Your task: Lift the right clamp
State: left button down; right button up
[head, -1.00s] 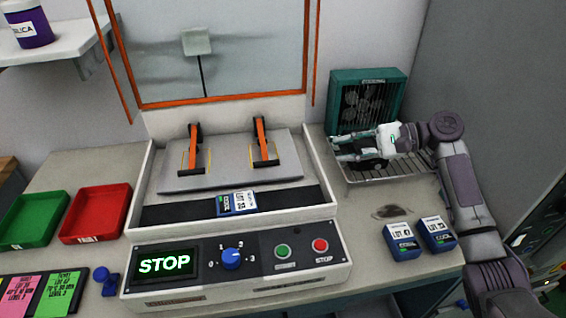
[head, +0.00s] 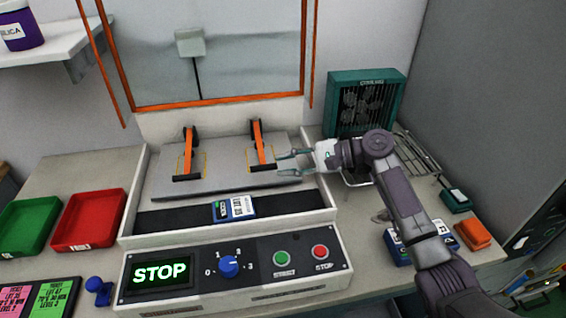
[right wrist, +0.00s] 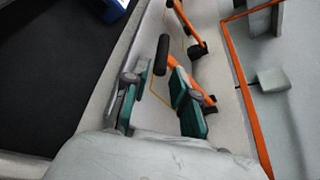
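The right clamp (head: 262,148), an orange lever with a black crossbar handle, lies lowered on the grey plate (head: 225,178). My right gripper (head: 279,164) is open, with its fingertips just right of that handle. In the right wrist view, the black handle (right wrist: 162,54) shows ahead of and between the two teal fingers (right wrist: 156,84); I see no closed grip on it. The left clamp (head: 188,155) is also lowered, and its orange lever (right wrist: 186,18) shows farther off in the wrist view. My left gripper is not in view.
An orange-framed clear cover (head: 205,104) stands raised behind the plate. A blue labelled box (head: 234,208) lies on the black strip in front. The control panel (head: 230,266) reads STOP. A teal fan (head: 365,102) and wire rack (head: 416,150) stand right; red (head: 88,220) and green trays (head: 28,226) stand left.

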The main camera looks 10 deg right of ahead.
jog(key=shift+w+a+f, duration=0.2)
jog(key=shift+a, duration=0.35)
grip_shut()
jog(key=shift+r, duration=0.1)
